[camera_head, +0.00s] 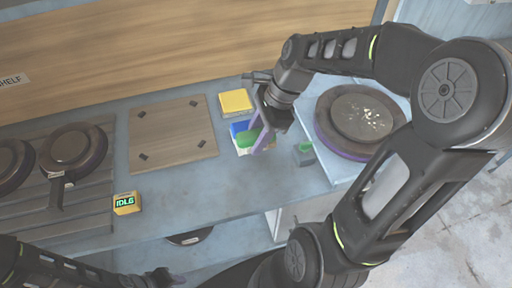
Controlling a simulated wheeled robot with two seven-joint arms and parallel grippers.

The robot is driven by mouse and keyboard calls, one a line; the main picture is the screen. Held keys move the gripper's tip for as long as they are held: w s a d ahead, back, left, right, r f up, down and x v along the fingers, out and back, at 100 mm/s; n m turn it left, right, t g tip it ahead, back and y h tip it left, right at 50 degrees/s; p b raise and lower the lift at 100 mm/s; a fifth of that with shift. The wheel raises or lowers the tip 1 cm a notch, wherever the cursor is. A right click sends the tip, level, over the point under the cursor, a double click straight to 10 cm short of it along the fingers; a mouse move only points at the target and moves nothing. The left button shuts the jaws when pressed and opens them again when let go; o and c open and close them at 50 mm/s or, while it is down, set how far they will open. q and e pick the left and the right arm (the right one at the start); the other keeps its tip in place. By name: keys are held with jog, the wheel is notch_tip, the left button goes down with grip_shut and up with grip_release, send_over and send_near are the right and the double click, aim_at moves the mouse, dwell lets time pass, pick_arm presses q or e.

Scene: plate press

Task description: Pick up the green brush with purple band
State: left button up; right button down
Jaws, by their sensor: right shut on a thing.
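The green brush (247,139) shows as a small green patch with purple beside it, below my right gripper (261,127). My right gripper is shut on it, over the grey bench beside a blue block. The gripper and arm hide much of the brush, and I cannot tell whether it is clear of the bench. My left gripper (163,276) is low at the bottom edge, dark and small, away from the brush. I cannot see whether its fingers are apart.
A yellow block (236,101) and a blue block (238,128) lie near my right gripper. A grey-green block (303,154) stands to the right. A round purple-edged plate (338,146) is beyond. A wooden board (172,138), dark round plates (73,150) and a yellow display (126,203) are left.

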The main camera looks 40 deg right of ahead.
jog(key=shift+r, duration=0.3)
